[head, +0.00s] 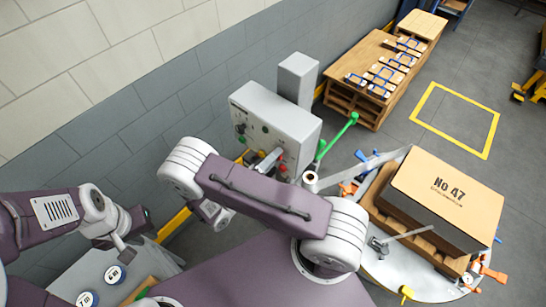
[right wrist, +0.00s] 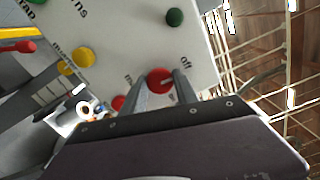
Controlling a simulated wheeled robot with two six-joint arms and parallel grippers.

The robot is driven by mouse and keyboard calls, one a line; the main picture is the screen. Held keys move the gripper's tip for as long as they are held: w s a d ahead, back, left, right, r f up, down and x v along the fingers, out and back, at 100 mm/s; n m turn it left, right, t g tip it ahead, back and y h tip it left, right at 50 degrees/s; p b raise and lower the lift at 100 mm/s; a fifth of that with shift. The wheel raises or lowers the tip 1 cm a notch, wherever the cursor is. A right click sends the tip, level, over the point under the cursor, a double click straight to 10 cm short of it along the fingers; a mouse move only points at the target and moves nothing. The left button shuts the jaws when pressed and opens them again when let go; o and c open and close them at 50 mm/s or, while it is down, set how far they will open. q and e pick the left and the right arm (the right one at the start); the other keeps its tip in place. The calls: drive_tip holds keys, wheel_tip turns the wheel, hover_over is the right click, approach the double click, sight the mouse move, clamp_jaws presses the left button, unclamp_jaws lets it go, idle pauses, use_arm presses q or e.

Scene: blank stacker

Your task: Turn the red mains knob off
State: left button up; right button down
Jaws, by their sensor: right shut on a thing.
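The red mains knob (right wrist: 160,80) is on the light grey panel of the control box, with the word "off" printed to its right in the right wrist view. My right gripper (right wrist: 162,84) is shut on it, one finger on each side. In the head view the control box (head: 275,115) stands by the wall, and my right gripper (head: 268,162) is at its lower front, partly hidden by my arm. My left gripper (head: 122,242) is at the lower left, away from the box; its fingers are too small to judge.
Another red part (right wrist: 118,103), yellow buttons (right wrist: 84,57) and a green button (right wrist: 175,17) are close to the knob. A green lever (head: 345,130) stands right of the box. A carton (head: 450,190) marked "No 47" sits on a pallet at the right.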

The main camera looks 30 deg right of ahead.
drive_tip(key=shift+n, duration=0.4)
drive_tip(key=c, duration=0.9)
unclamp_jaws()
drive_tip(key=shift+c, duration=0.2)
drive_tip(key=b+v, duration=0.4)
drive_tip(key=v, duration=0.5)
